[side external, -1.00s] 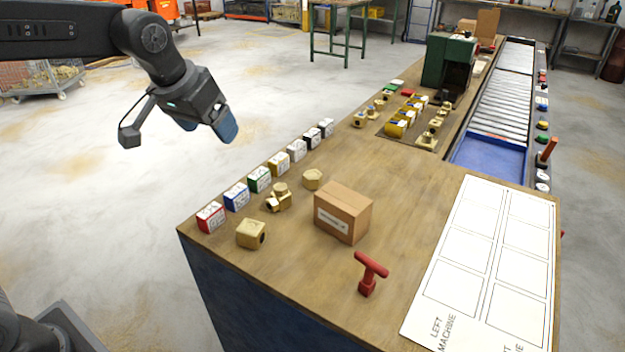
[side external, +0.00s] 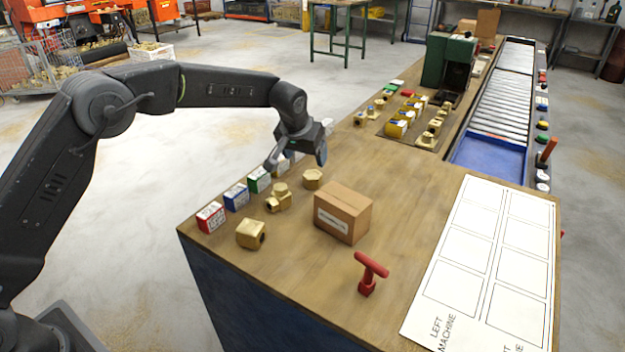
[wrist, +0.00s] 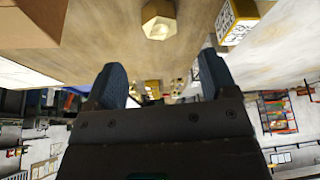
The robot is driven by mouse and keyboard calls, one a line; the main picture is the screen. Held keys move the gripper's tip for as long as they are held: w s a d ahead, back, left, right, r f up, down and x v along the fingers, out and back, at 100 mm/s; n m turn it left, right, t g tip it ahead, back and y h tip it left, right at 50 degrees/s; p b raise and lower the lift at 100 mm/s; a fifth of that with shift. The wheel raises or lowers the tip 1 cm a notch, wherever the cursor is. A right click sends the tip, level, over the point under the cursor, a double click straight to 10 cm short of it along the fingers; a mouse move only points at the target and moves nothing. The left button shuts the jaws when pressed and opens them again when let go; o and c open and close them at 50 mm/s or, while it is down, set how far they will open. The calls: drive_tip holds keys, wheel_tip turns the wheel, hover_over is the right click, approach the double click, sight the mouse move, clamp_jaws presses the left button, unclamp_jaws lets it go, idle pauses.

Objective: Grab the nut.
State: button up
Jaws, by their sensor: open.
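The nut is a brass hexagonal piece (side external: 313,179) lying on the wooden bench, behind the cardboard box. In the wrist view the nut (wrist: 159,19) shows at the top centre, beyond the fingertips. The gripper is not touching the nut.
A cardboard box (side external: 342,213) stands close in front of the nut. A brass fitting (side external: 279,198) and a brass block (side external: 251,234) lie to the left. Small labelled boxes, including a green one (side external: 259,180), line the bench edge. A red T-handle (side external: 369,273) stands nearer.

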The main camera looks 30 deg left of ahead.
sight(312, 174)
drive_tip(key=x, duration=0.9)
drive_tip(key=shift+w, duration=0.3)
drive_tip(key=shift+r, duration=0.1)
drive_tip(key=c, duration=1.2)
drive_tip(key=shift+c, duration=0.3)
drive_tip(key=shift+r, duration=0.15)
